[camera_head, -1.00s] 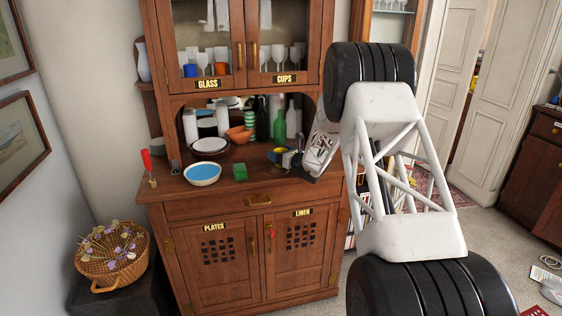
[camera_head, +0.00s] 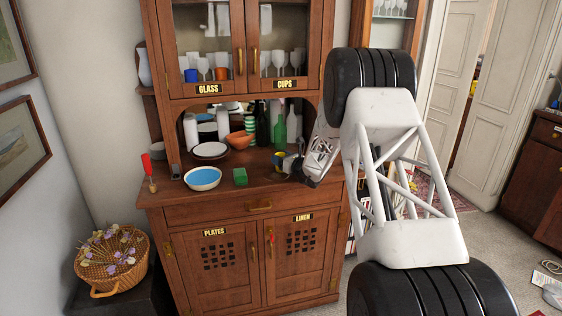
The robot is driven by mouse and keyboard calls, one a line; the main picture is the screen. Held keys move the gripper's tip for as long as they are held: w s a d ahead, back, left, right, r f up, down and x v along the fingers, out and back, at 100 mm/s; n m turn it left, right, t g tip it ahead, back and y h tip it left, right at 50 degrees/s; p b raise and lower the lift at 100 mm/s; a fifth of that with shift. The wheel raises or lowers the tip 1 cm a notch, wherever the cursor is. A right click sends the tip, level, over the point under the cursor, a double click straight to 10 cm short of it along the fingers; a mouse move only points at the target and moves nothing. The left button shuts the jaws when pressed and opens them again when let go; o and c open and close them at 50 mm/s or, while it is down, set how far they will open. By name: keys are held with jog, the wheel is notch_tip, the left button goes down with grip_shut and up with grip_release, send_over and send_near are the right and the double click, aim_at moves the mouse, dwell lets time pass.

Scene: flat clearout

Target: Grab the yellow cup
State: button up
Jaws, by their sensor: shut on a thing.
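The yellow cup (camera_head: 278,155) is small in view, near the right side of the cabinet's counter, in front of the bottles. Its lower part looks dark or grey, and part of it is hidden by my gripper. My gripper (camera_head: 284,161) reaches in from the right at counter height and is shut on the yellow cup. The fingers are too small to make out singly. I cannot tell whether the cup is clear of the counter.
A green sponge (camera_head: 240,177) and a blue-and-white bowl (camera_head: 203,178) sit left of the gripper. An orange bowl (camera_head: 239,140), a white plate (camera_head: 210,150) and a green bottle (camera_head: 280,128) stand behind. The cabinet's right post (camera_head: 333,100) is close to my arm.

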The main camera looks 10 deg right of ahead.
jog(key=shift+r, duration=1.45)
jog(key=shift+s+r, duration=0.2)
jog(key=shift+r, duration=0.1)
jog(key=s+a+r, duration=0.1)
jog(key=s, duration=1.4)
jog(key=shift+s+a+r, duration=0.2)
jog(key=shift+s+a, duration=0.1)
jog(key=shift+w, duration=0.1)
